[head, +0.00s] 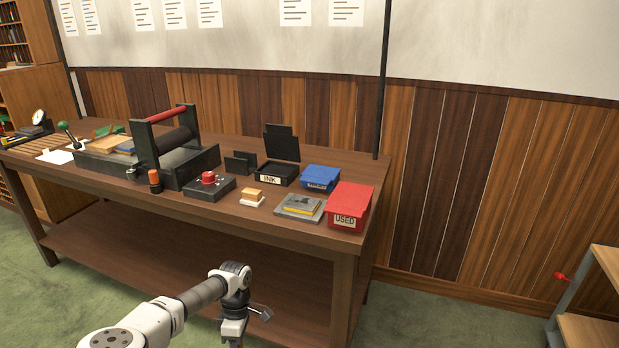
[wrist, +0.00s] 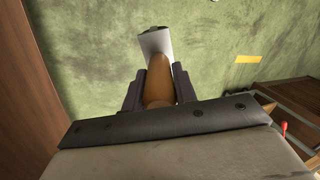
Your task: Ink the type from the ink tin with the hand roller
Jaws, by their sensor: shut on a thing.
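My gripper (wrist: 158,88) is shut on an orange-brown wooden handle (wrist: 158,72) with a light grey part (wrist: 155,41) at its far end. In the head view my gripper is low in front of the bench, over the floor and partly hidden. The black ink tin (head: 277,178), labelled INK, sits at the back of the bench with a dark panel standing behind it. A grey plate with a yellow block (head: 300,208) lies near the front right; I cannot tell if it holds the type.
On the wooden bench (head: 110,190) stand a press (head: 165,148) with a red bar, a red-knobbed box (head: 208,187), a sponge-like block (head: 252,197), a blue bin (head: 320,179) and a red USED bin (head: 348,207). A shelf unit (head: 590,325) stands at right.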

